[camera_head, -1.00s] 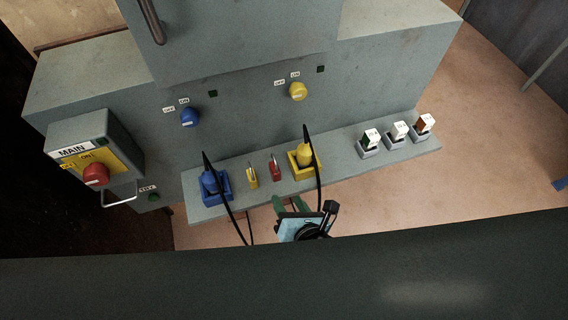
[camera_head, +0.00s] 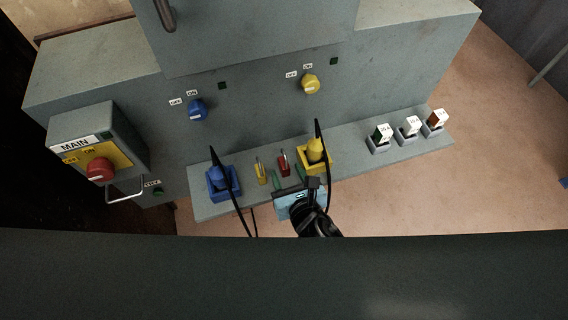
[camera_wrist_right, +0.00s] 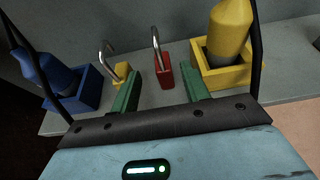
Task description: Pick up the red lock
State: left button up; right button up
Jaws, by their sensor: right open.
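The red lock (camera_head: 284,168) stands upright on the grey ledge, between the yellow lock (camera_head: 262,173) and the yellow plug in its yellow holder. In the right wrist view the red lock (camera_wrist_right: 164,72) has its silver shackle upward and lies ahead of and between my green fingertips. My right gripper (camera_head: 288,178) is open and empty, at the front of the ledge just short of the red lock. Its green fingers also show in the right wrist view (camera_wrist_right: 160,90). My left gripper is not seen.
A blue plug in its blue holder (camera_head: 216,196) and the yellow holder (camera_head: 328,167) flank the locks, with black cables hanging close to my gripper. The yellow lock (camera_wrist_right: 121,72) is near my left finger. Several small blocks (camera_head: 408,128) stand farther right.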

aim_at(286, 169)
jog(key=x, duration=0.3)
jog(key=b+x, duration=0.1)
jog(key=x, duration=0.1)
jog(key=shift+d+f, duration=0.2)
jog(key=shift+f, duration=0.05)
grip_shut()
